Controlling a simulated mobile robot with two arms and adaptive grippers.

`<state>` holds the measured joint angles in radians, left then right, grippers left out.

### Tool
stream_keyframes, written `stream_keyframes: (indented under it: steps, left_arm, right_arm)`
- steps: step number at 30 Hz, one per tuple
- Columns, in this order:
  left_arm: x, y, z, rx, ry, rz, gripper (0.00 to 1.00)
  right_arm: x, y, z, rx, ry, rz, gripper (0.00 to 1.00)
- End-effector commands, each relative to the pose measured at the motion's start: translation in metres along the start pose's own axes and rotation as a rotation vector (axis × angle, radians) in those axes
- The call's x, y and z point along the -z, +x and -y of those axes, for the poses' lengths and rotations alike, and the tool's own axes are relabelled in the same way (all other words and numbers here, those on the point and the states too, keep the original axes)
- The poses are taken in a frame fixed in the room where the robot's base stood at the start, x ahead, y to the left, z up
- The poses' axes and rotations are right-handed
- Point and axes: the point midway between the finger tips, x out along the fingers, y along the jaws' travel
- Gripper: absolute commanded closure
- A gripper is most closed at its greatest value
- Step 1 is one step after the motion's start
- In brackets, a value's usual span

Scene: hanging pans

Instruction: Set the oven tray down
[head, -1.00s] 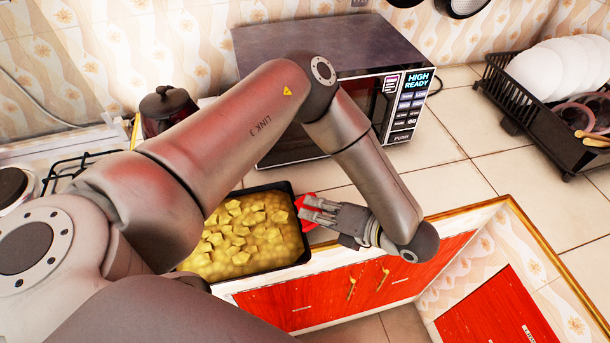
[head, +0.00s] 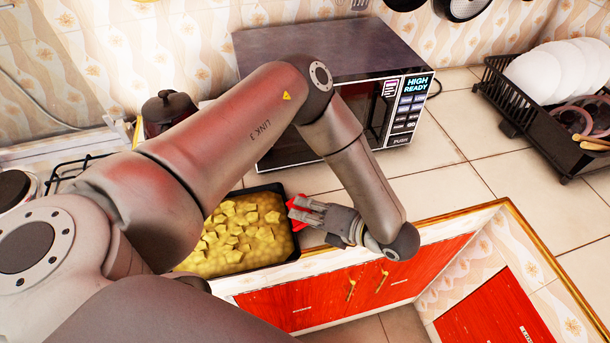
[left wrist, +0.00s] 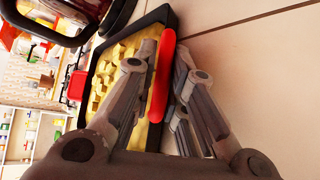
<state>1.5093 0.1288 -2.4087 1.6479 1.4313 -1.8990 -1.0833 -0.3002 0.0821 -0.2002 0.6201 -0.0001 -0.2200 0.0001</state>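The oven tray (head: 294,222) is dark and rectangular, full of yellow chunks, with a red handle at its right end. It is at the counter's front, below the microwave; I cannot tell whether it rests on the counter or is slightly above. My left arm hides its left part. My left gripper (head: 302,208) is at the red handle. In the left wrist view the fingers (left wrist: 163,85) lie on both sides of the red handle (left wrist: 161,80) and close on it, with the tray (left wrist: 103,60) beyond. My right gripper is not in view.
A microwave (head: 330,60) stands behind the tray. A dark kettle (head: 168,108) and the stove (head: 75,170) are at the left. A black dish rack (head: 520,115) with plates stands at the right. The tiled counter between microwave and rack is clear. Red cabinets (head: 320,290) are below.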

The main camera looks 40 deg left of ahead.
Motion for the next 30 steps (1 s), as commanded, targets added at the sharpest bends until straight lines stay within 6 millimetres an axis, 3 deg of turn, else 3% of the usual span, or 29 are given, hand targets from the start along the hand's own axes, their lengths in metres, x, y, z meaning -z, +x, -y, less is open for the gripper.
stream_keyframes:
  steps: [3,16,30]
  left_arm:
    - [0.000,0.000,0.000,0.000,0.000,0.001,0.69]
    - [0.000,-0.009,0.001,0.001,-0.001,0.002,0.69]
    - [-0.001,-0.098,0.001,0.001,-0.002,0.004,0.69]
  right_arm:
    - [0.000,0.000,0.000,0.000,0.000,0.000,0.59]
    - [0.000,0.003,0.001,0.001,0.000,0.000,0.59]
    - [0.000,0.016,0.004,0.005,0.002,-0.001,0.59]
